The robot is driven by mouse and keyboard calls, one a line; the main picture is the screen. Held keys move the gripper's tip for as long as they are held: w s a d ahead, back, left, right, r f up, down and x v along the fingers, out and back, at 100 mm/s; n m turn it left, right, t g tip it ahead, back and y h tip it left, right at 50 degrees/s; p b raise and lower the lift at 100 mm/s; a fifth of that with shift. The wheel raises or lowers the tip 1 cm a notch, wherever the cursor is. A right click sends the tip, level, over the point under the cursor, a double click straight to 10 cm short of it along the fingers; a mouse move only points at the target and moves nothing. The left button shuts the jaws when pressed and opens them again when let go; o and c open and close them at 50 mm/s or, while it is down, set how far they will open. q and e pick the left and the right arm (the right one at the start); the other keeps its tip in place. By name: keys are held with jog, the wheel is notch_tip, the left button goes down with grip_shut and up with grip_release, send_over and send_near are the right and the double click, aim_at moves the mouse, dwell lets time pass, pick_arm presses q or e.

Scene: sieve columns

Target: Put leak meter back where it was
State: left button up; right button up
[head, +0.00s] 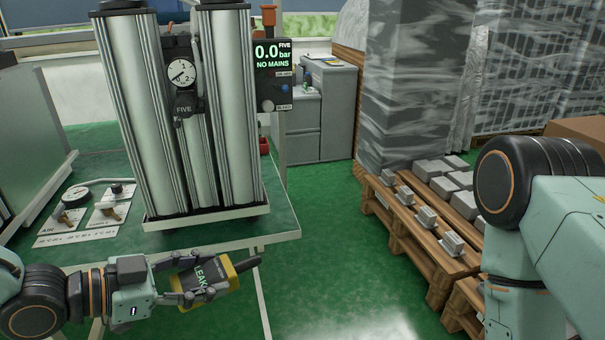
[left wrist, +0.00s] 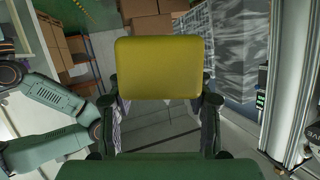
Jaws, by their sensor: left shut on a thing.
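The leak meter (head: 213,279) is a dark and yellow handheld box marked "LEAK", with a dark stub at its right end. My left gripper (head: 200,281) is shut on it and holds it in front of the green bench. In the left wrist view, the meter's yellow end (left wrist: 160,68) shows between the fingers of my left gripper (left wrist: 160,100). The silver sieve columns (head: 137,110) stand upright on the bench with a dial gauge (head: 181,73) marked "FIVE". My right arm shows at the right, but its gripper is out of view.
A display (head: 272,62) beside the columns reads "0.0 bar" and "NO MAINS". The bench (head: 283,216) holds a small valve panel (head: 85,216) at its left. A wooden pallet (head: 405,225) with grey blocks stands at the right. Green floor lies clear between bench and pallet.

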pick_arm(q)
jog(key=shift+n, duration=0.7)
jog(key=f, duration=0.1)
jog(key=s+a+f, duration=0.1)
jog(key=a+f+b, duration=0.1)
jog(key=shift+s+f, duration=0.15)
jog(key=shift+f, duration=0.25)
jog(key=shift+s+a+f+y, duration=0.1)
jog(key=shift+s+f+y, duration=0.15)
jog(key=shift+f, duration=0.2)
